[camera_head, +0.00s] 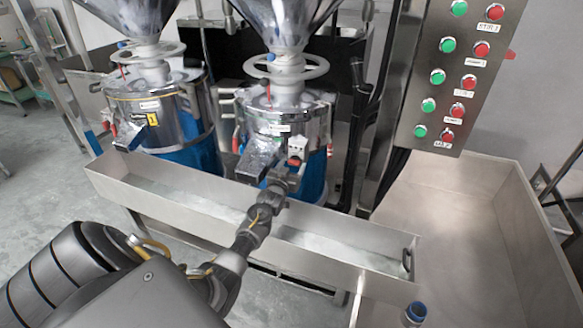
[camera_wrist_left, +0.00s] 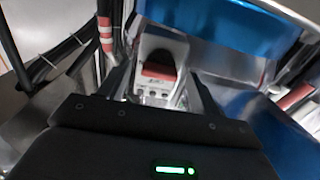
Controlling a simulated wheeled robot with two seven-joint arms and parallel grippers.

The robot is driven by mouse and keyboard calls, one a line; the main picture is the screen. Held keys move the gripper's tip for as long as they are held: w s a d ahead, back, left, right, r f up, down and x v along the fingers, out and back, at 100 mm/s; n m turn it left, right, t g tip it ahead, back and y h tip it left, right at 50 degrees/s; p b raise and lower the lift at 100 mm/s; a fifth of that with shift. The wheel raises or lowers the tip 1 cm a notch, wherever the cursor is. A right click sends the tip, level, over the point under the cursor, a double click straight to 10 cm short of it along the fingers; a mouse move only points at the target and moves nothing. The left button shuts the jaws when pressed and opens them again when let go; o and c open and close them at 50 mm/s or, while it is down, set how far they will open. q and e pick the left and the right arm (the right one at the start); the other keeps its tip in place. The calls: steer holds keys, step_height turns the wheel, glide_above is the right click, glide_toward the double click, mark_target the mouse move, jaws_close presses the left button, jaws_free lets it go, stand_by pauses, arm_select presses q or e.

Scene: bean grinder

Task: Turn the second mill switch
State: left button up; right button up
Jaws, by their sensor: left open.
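Two steel mills with funnel hoppers stand side by side. The right-hand mill (camera_head: 283,116) carries a small white switch box (camera_head: 298,148) with a dark red part on its front. My left gripper (camera_head: 290,174) is right in front of and just below this box. In the left wrist view the switch (camera_wrist_left: 158,68) shows as a pale plate with a red piece, between the two fingers. The left gripper (camera_wrist_left: 157,88) is open, with a finger on each side of the switch; contact cannot be told. My right gripper is not in view.
A long steel trough (camera_head: 340,235) runs below the mills, under my left forearm. The left-hand mill (camera_head: 160,110) stands beside. A control panel (camera_head: 463,75) with green and red buttons hangs at the upper right. A wide steel bin (camera_head: 470,200) lies below it.

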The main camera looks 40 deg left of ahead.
arm_select(q)
steer(key=shift+c, duration=0.3)
steer(key=c, duration=0.9)
steer(key=shift+n, duration=0.3)
steer(key=n, duration=0.3)
steer(key=n+p, duration=0.1)
steer(key=n, duration=0.4)
steer(key=shift+r, duration=0.1)
steer(key=n+p, duration=0.1)
steer(key=n, duration=0.4)
steer(key=shift+n, duration=0.4)
steer(key=shift+n+p, duration=0.5)
steer(key=shift+n, duration=1.3)
